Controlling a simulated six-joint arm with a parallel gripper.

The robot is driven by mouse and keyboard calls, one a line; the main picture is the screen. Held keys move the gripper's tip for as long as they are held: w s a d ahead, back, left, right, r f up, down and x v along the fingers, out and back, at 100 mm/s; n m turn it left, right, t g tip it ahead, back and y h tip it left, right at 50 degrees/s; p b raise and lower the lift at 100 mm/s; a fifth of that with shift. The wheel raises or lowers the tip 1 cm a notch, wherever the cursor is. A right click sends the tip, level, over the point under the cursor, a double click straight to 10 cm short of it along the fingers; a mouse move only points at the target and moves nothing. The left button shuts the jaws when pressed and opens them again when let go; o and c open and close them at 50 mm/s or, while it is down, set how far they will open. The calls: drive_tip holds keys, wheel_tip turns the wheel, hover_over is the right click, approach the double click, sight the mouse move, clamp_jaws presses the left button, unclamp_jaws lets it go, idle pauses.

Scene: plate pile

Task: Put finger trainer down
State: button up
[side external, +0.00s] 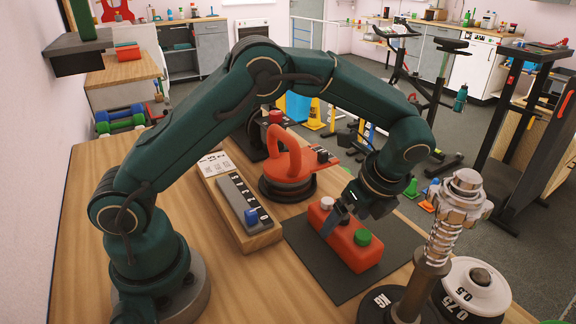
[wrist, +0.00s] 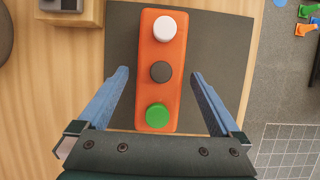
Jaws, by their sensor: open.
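The finger trainer is an orange-red block with a white, a dark and a green round button on top. In the side view the finger trainer (side external: 354,247) lies flat on a dark mat (side external: 310,258) on the wooden table. In the wrist view the finger trainer (wrist: 158,95) lies lengthwise on the mat (wrist: 222,40), between the open blue fingers of my gripper (wrist: 158,88). A gap shows on both sides between fingers and block. In the side view my gripper (side external: 336,215) is low over the block and partly hides its middle.
A wooden board with a grey numbered slider (side external: 243,208) stands left of the mat. A red kettlebell-shaped device (side external: 287,165) is behind it. A metal post (side external: 440,250) and white weight plates (side external: 470,288) stand to the right. The mat around the block is bare.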

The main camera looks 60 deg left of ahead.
drive_tip(key=v, duration=0.9)
drive_tip(key=shift+r, duration=0.1)
drive_tip(key=s+a+r+n+t+h, duration=0.35)
drive_tip(key=s+r+n, duration=0.25)
drive_tip(key=s+n, duration=0.25)
drive_tip(key=s+a+f+n+t, duration=0.2)
drive_tip(key=s+f+n, duration=0.1)
drive_tip(key=s+n, duration=0.5)
drive_tip(key=shift+n+h, duration=0.45)
drive_tip(key=shift+n, duration=0.3)
drive_tip(key=shift+c, duration=0.3)
